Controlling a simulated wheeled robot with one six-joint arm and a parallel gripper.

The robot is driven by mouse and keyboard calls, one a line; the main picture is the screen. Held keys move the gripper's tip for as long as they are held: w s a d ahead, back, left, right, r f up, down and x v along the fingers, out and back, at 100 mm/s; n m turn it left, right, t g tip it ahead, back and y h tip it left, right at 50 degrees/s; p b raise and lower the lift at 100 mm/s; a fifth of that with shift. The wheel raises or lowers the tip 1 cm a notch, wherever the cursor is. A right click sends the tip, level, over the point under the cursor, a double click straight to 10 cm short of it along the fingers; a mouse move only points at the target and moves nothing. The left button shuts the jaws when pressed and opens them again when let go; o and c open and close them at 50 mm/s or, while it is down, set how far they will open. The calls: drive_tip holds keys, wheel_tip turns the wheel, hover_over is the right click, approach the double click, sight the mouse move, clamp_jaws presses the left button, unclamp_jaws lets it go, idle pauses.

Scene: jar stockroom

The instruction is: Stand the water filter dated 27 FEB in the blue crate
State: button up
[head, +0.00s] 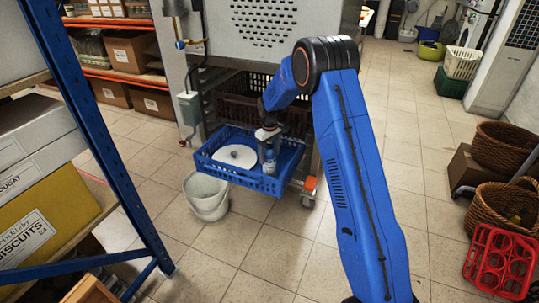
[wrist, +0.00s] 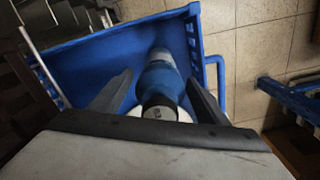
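The blue crate (head: 222,171) sits low on a rack in the head view. It also fills much of the wrist view (wrist: 90,62). A blue and white bottle-shaped thing, likely the water filter (head: 269,160), is inside the crate at its right side. In the wrist view the filter (wrist: 160,80) has a dark cap end toward me, and I cannot read a date on it. My gripper (head: 268,137) is over the crate, pointing down. In the wrist view its dark fingers (wrist: 160,78) are spread on either side of the filter, with gaps showing.
A white round thing (head: 236,155) lies in the crate, left of the filter. A dark crate (head: 240,112) is behind. A white bucket (head: 206,194) stands on the floor at front left. A blue shelf post (head: 97,120) rises at left. Tiled floor is clear in front.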

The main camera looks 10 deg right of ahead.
wheel_tip(320, 180, up, 12)
drive_tip(key=shift+r, duration=0.15)
drive_tip(key=shift+s+r, duration=0.2)
drive_tip(key=shift+r, duration=0.15)
drive_tip(key=s+d+r+m+t, duration=0.1)
drive_tip(key=s+d+r+m, duration=0.1)
drive_tip(key=s+r, duration=0.95)
drive_tip(key=s+d+r+m+t, duration=0.1)
drive_tip(key=s+d+r, duration=0.2)
drive_tip(key=s+r, duration=0.85)
drive_tip(key=s+d+f+m+t, duration=0.1)
drive_tip(key=s+f, duration=0.2)
drive_tip(key=s, duration=1.3)
drive_tip(key=s+d+f+m+t, duration=0.1)
drive_tip(key=s+f+m, duration=0.1)
drive_tip(key=s, duration=1.5)
drive_tip(key=shift+d+f+t, duration=0.2)
drive_tip(key=shift+f+t, duration=0.2)
drive_tip(key=shift+f, duration=0.45)
drive_tip(key=shift+c, duration=0.3)
